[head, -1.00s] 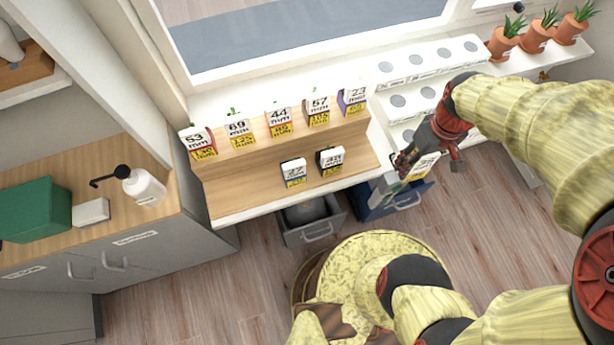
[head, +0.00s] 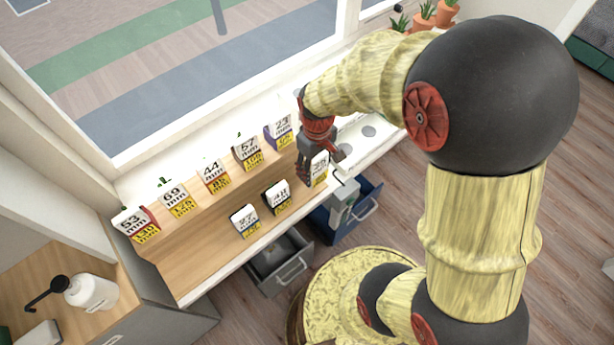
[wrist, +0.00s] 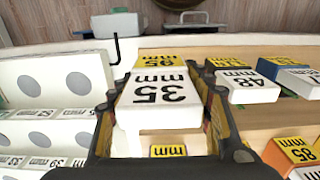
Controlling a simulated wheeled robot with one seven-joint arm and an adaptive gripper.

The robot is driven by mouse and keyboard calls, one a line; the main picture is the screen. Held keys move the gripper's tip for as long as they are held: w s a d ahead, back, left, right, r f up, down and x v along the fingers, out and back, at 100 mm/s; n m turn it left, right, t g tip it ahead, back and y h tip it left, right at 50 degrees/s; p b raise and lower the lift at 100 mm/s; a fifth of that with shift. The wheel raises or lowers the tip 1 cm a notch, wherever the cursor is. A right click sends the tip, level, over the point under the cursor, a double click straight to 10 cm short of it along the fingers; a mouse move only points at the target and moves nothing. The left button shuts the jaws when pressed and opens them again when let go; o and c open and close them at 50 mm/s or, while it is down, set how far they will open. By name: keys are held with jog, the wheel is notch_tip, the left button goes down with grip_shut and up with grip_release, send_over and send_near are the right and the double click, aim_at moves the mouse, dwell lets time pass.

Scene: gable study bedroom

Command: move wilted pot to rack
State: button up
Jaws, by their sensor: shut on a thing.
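My gripper (head: 316,158) is shut on a white-topped labelled pot (wrist: 160,88) marked 35 mm, with 95 mm on its yellow part. The pot is between the two fingers in the wrist view and also shows in the head view (head: 319,170). It is at the right end of the stepped wooden stand (head: 190,258); I cannot tell whether it touches it. No plant shows on it, so I cannot tell if it is wilted. A white rack with round holes (wrist: 30,75) is left of the gripper in the wrist view, partly hidden by my arm in the head view (head: 350,135).
Labelled pots stand on the back step, including 57 mm (head: 247,153). The 48 mm pot (head: 278,198) and another (head: 245,221) stand on the front step. Open grey (head: 280,265) and blue (head: 352,212) drawers are below. Terracotta pots (head: 422,15) are at the top right.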

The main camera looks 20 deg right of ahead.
jog(key=shift+w+a+f, duration=0.35)
jog(key=shift+w+f, duration=0.1)
jog(key=shift+f, duration=0.15)
jog(key=shift+w+a+f, duration=0.3)
jog(key=shift+w+f, duration=0.1)
jog(key=shift+f, duration=0.15)
jog(key=shift+w+a+f+b, duration=0.1)
jog(key=shift+f+b, duration=0.2)
jog(key=shift+f, duration=0.6)
jog(key=shift+w+a+f+b, duration=0.1)
jog(key=shift+f+b, duration=0.2)
jog(key=shift+f, duration=0.6)
jog(key=shift+f, duration=0.15)
jog(key=o, duration=1.5)
jog(key=shift+o, duration=0.2)
